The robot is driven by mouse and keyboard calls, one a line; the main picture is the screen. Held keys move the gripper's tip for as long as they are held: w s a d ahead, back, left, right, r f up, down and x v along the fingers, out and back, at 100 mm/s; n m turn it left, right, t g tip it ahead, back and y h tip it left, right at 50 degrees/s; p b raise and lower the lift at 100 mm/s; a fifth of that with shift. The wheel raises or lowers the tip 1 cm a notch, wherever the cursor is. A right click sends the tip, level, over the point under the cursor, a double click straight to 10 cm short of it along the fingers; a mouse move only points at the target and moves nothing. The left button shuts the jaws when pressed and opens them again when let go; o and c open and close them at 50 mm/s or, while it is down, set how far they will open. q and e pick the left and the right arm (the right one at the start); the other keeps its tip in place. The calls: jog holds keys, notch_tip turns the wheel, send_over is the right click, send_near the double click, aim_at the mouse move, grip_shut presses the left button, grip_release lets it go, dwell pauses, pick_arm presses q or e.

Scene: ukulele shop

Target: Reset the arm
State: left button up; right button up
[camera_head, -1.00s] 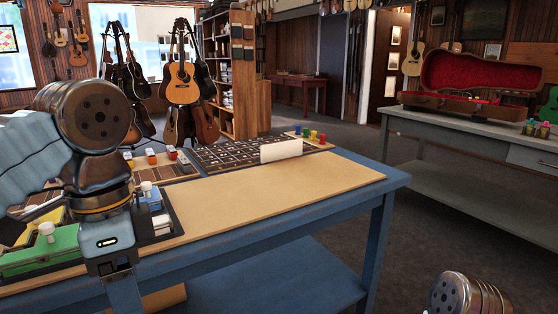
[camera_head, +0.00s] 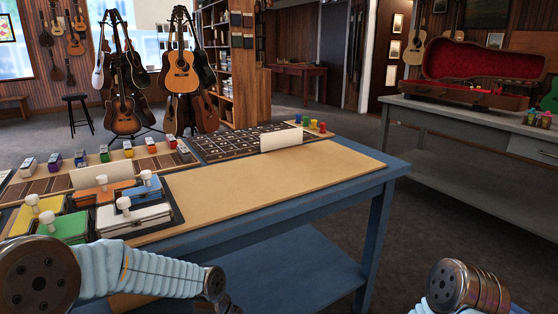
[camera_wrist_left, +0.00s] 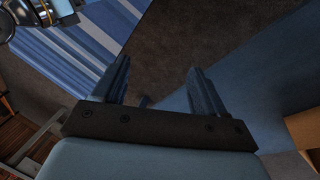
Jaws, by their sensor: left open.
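My left arm (camera_head: 130,275) is low at the bottom left of the head view, in front of the blue table (camera_head: 330,225). Its gripper is out of sight in that view. In the left wrist view my left gripper (camera_wrist_left: 160,85) is open, its two fingers apart with nothing between them. Dark floor and a blue surface show beyond the fingers. Part of my right arm (camera_head: 465,290) shows at the bottom right of the head view. My right gripper is not in view.
Colored lidded boxes (camera_head: 135,215) stand at the table's left. A dark grid tray (camera_head: 230,145) with a white card (camera_head: 281,140) lies at the back. The tan mat (camera_head: 270,185) is bare at front right. A grey bench (camera_head: 475,125) holds an open red-lined case (camera_head: 485,65).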

pick_arm(q)
jog(key=s+f+n, duration=0.3)
jog(key=s+f, duration=0.3)
jog(key=f, duration=0.4)
jog(key=s+a+f+n+t+h, duration=0.1)
jog(key=s+f+n, duration=0.3)
jog(key=f, duration=0.6)
jog(key=shift+s+f, duration=0.4)
jog(key=shift+s, duration=0.7)
